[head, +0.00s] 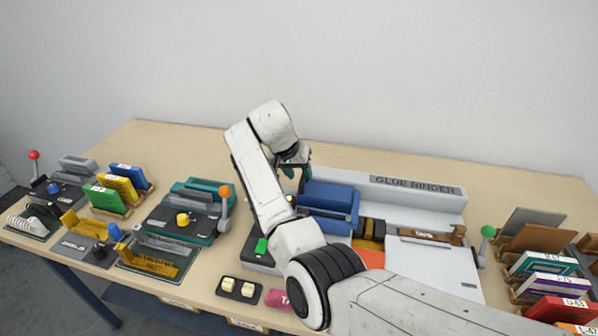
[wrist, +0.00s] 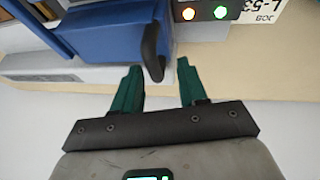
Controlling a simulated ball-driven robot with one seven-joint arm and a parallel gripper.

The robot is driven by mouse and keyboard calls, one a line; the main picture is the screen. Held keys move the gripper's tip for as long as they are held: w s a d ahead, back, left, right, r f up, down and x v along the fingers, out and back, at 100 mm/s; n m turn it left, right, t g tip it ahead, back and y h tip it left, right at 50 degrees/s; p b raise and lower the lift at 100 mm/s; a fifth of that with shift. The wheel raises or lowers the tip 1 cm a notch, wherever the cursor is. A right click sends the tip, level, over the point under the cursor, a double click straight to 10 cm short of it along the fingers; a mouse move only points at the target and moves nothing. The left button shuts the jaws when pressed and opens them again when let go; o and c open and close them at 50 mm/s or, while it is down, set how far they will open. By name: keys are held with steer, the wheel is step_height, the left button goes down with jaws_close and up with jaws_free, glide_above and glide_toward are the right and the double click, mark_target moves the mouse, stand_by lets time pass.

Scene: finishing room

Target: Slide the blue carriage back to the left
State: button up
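The blue carriage (head: 328,195) sits on the left part of the glue binder (head: 420,199). In the wrist view the carriage (wrist: 108,28) fills the upper left, with its black handle (wrist: 152,50) at its right side. My gripper (head: 291,170) is at the carriage's back left corner in the head view, partly hidden by my arm. In the wrist view its teal fingers (wrist: 160,70) are open, and the lower end of the handle shows between them. Gaps show beside the handle, though contact with the left finger is hard to tell.
A control panel with orange and green lights (wrist: 205,12) and a job label (wrist: 267,10) lies near the fingers. A red-knobbed lever (head: 34,156), a teal machine (head: 188,212) and a green-knobbed lever (head: 488,232) stand on the table. Books in racks (head: 545,262) fill the right end.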

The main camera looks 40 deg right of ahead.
steer(key=shift+s, duration=0.1)
steer(key=w+b+v, duration=0.1)
steer(key=v, duration=0.9)
steer(key=shift+s+a+r, duration=0.15)
steer(key=shift+s+r, duration=0.15)
steer(key=shift+s, duration=0.15)
